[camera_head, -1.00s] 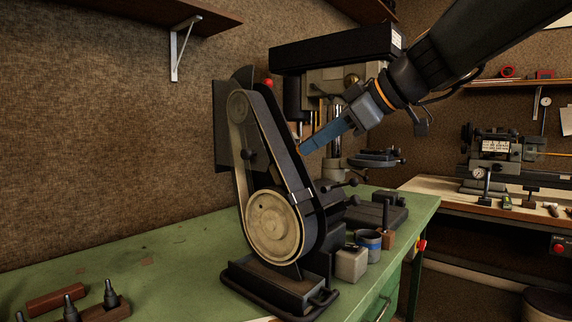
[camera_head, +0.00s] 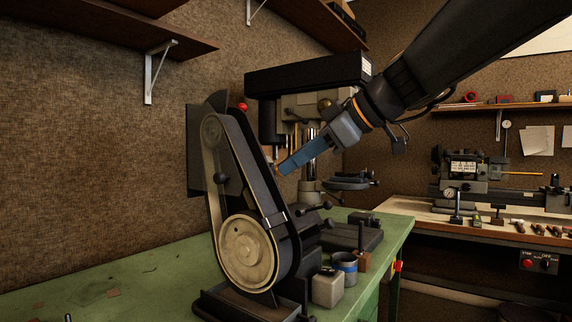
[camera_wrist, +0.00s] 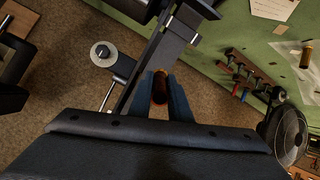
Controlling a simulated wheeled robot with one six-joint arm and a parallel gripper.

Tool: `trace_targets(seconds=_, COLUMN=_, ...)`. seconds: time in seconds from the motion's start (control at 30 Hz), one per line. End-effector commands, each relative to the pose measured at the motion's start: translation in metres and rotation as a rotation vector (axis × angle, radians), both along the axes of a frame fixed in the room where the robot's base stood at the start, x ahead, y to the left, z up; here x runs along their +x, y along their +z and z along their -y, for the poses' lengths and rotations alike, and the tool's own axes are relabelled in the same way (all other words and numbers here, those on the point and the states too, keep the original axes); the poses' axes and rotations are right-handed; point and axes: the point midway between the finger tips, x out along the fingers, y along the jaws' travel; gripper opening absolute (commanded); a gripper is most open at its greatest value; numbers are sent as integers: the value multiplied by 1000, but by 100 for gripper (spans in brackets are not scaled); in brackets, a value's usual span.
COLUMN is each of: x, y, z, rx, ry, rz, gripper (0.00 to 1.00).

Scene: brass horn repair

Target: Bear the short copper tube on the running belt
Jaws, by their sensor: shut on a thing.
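The belt grinder (camera_head: 250,180) stands on the green bench in the head view. Its pale belt (camera_head: 212,185) runs along the left side of a slanted dark arm, over a large lower wheel (camera_head: 245,252). My gripper (camera_head: 284,168), with blue fingers, is just right of that arm. It is shut on the short copper tube, whose end shows as a small orange spot (camera_head: 277,171). In the wrist view the copper tube (camera_wrist: 160,88) sits between the two fingertips, close to a dark bar of the machine. I cannot tell whether the tube touches the belt, or whether the belt runs.
A drill press (camera_head: 310,82) stands behind my gripper. A pale block (camera_head: 327,288) and a blue-banded tin (camera_head: 345,266) stand right of the grinder. A lathe (camera_head: 470,170) is on the far bench. The green bench (camera_head: 165,275) is largely clear left of the grinder.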

Motion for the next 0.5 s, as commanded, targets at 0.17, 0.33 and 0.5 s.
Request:
trace_targets(seconds=0.17, x=6, y=-7, z=-7, rx=0, ry=1, rz=-1, gripper=0)
trace_targets(seconds=0.33, x=13, y=-15, z=-17, rx=2, ry=1, rz=0, gripper=0)
trace_targets(seconds=0.5, x=21, y=-22, z=-26, rx=1, ry=2, rz=-1, gripper=0)
